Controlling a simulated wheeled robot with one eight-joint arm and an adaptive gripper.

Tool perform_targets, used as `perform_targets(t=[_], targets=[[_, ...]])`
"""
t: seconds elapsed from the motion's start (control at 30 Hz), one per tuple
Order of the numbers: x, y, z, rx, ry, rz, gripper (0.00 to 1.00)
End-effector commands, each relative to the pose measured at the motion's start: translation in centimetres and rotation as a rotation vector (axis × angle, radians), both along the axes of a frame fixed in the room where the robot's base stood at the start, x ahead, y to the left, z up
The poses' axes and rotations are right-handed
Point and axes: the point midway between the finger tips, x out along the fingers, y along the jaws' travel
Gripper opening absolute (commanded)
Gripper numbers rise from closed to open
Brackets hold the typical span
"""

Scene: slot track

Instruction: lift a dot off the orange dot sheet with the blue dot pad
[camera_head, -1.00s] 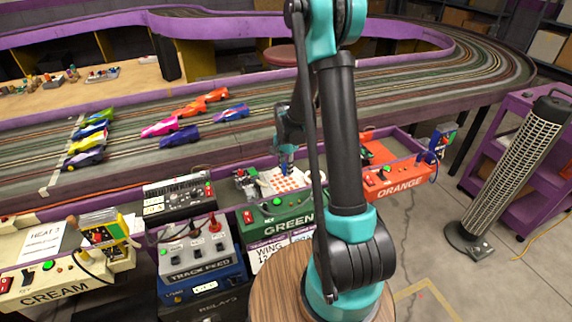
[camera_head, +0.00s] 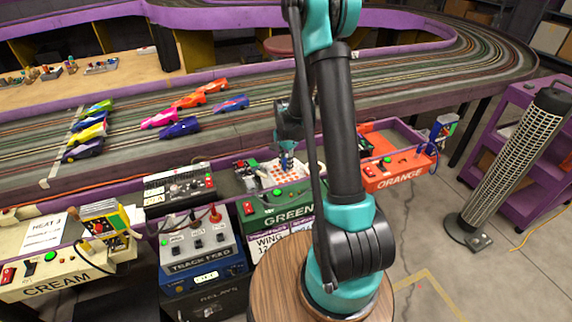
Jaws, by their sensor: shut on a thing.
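The orange dot sheet (camera_head: 295,178), white with rows of orange dots, lies on top of the green box labelled GREEN (camera_head: 289,217). My gripper (camera_head: 287,160) hangs over the sheet's back part, pointing down. It is shut on the blue dot pad (camera_head: 287,167), a small blue piece showing at the fingertips. The pad is at or just above the sheet; I cannot tell whether it touches. The finger details are too small to make out, and my arm hides the area right of the sheet.
An orange box labelled ORANGE (camera_head: 398,176) stands to the right. A track feed box (camera_head: 200,245), a black panel (camera_head: 180,188) and a cream box (camera_head: 55,270) stand to the left. The slot track with toy cars (camera_head: 180,127) runs behind, along a purple rail.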

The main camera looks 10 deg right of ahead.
Motion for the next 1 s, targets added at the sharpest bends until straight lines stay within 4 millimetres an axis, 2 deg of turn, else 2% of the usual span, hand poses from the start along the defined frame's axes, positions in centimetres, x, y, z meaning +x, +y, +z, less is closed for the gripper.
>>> perform_targets(t=[1.0], targets=[[0.01, 0.01, -0.96, 0.000, 0.000, 0.000, 0.00]])
